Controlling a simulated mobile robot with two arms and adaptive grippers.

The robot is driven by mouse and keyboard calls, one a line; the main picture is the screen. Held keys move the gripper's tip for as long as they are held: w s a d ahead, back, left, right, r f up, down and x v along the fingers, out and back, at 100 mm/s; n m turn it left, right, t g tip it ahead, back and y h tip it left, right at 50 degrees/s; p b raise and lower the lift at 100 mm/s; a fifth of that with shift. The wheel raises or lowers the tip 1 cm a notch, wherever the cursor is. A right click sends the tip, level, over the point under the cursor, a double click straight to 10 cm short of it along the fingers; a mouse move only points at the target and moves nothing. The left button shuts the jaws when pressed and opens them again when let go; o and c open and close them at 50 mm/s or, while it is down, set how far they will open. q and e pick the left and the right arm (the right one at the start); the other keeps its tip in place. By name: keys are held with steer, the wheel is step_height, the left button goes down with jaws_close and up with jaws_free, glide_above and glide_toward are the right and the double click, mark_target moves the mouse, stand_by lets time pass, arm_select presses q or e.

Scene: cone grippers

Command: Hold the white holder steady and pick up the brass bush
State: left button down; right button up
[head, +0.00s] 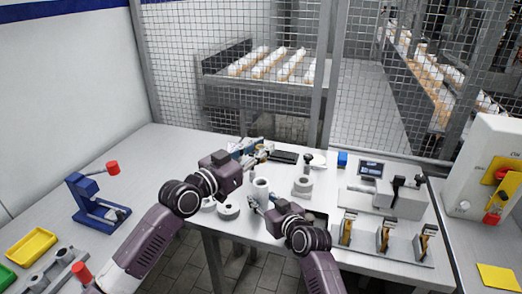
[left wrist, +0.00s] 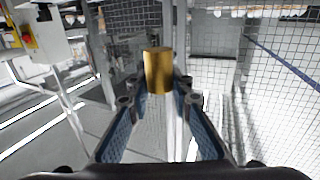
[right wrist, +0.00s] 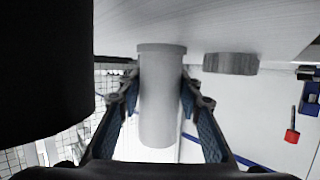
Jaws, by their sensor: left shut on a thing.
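My left gripper (head: 258,153) is shut on the brass bush (left wrist: 158,70). The bush stands out between its fingertips in the left wrist view, clear of any surface there. The white holder (head: 261,190) is an upright pale tube near the front edge of the table. My right gripper (head: 257,204) is low beside it, and in the right wrist view its fingers close on both sides of the holder (right wrist: 162,100). In the head view my left gripper is higher and farther back than the holder. The bush is too small to make out clearly there.
A grey ring-shaped part (head: 228,210) lies left of the holder, and a grey round part (head: 302,187) stands to its right. A grey fixture (head: 390,197) and a rack with brass-coloured pieces (head: 383,240) stand farther right. A blue press (head: 95,205) stands left, with free table between.

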steer(key=o, duration=0.5)
